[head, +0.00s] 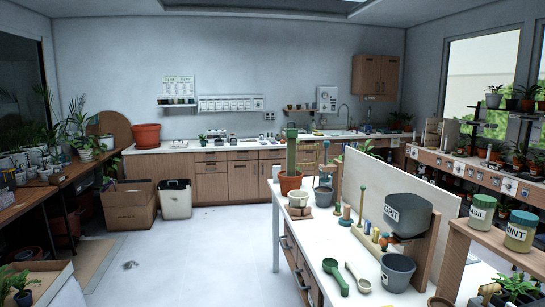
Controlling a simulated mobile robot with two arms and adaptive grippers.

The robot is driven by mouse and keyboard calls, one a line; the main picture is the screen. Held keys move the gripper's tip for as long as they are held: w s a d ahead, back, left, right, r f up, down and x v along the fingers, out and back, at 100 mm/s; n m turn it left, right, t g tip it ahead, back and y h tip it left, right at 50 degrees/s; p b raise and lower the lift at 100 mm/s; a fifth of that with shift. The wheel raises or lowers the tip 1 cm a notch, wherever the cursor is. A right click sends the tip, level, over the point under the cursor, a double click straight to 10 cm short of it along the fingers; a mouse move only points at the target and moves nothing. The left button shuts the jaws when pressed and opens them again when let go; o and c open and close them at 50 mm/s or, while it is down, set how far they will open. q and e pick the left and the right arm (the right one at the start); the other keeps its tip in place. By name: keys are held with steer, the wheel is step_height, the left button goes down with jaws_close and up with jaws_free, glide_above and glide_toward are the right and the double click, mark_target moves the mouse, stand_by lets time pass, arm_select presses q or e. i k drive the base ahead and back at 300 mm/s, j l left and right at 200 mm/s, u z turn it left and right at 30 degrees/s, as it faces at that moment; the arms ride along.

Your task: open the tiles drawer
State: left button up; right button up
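No label reading "tiles" can be made out, so I cannot tell which drawer is the tiles drawer. The near white-topped table (322,243) has a column of drawers (297,263) with dark bar handles on its left side, seen at a steep angle; they look shut. The back cabinets (243,180) have wooden drawers and doors with dark handles, all apparently shut. The right-hand bench has a row of small wooden fronts (480,176) with white tags too small to read. Neither of my grippers is in view.
The near table carries a potted cactus (290,160), a grey bucket (397,271), green scoops (336,275) and a dark bin (407,214). The floor (205,255) left of the table is mostly clear.

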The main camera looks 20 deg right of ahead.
mark_target(280, 152)
steer(key=i+j, duration=0.1)
steer(key=i, duration=0.3)
steer(key=i+j, duration=0.15)
steer(key=i, duration=0.3)
steer(key=i+z, duration=0.4)
steer(key=i, duration=2.5)
steer(key=i+z, duration=0.1)
steer(key=i, duration=0.7)
steer(key=i+j, duration=0.1)
steer(key=i, duration=0.75)
steer(key=i+j, duration=0.1)
steer(key=i, duration=0.7)
steer(key=i+z, duration=0.1)
steer(key=i, duration=0.75)
steer(key=i+l+z, duration=0.1)
steer(key=i+z, duration=0.7)
steer(key=i+j+z, duration=0.15)
steer(key=i+z, duration=0.2)
steer(key=i, duration=0.1)
